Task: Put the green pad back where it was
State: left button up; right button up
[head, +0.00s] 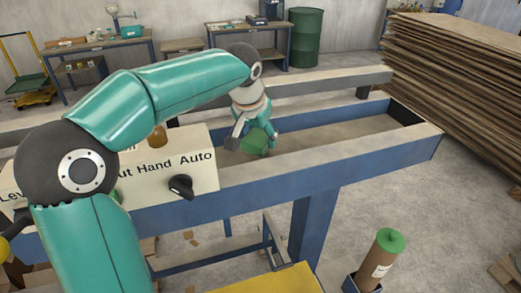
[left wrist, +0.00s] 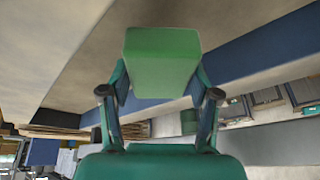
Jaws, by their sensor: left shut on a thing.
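The green pad (left wrist: 161,62) is a plain green block in the left wrist view, between the two fingers of my left gripper (left wrist: 160,90). The gripper is shut on it. In the head view the pad (head: 255,141) shows as a small green block at the end of my left arm, above the blue and grey machine frame (head: 345,165). My left gripper (head: 262,138) hangs there, partly hidden by the pad. I cannot tell whether the pad touches the frame. My right gripper does not show.
A control box (head: 160,165) marked "Hand Auto" with a black knob (head: 181,187) stands on the frame to the left. A brown roll with a green top (head: 379,258) stands upright at lower right. Stacked boards (head: 455,75) fill the upper right.

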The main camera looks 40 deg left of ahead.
pick_arm(q)
jog(key=shift+f, duration=2)
jog(key=o, duration=1.2)
jog(key=shift+r, duration=0.1)
jog(key=v, duration=1.2)
jog(key=shift+w, duration=0.1)
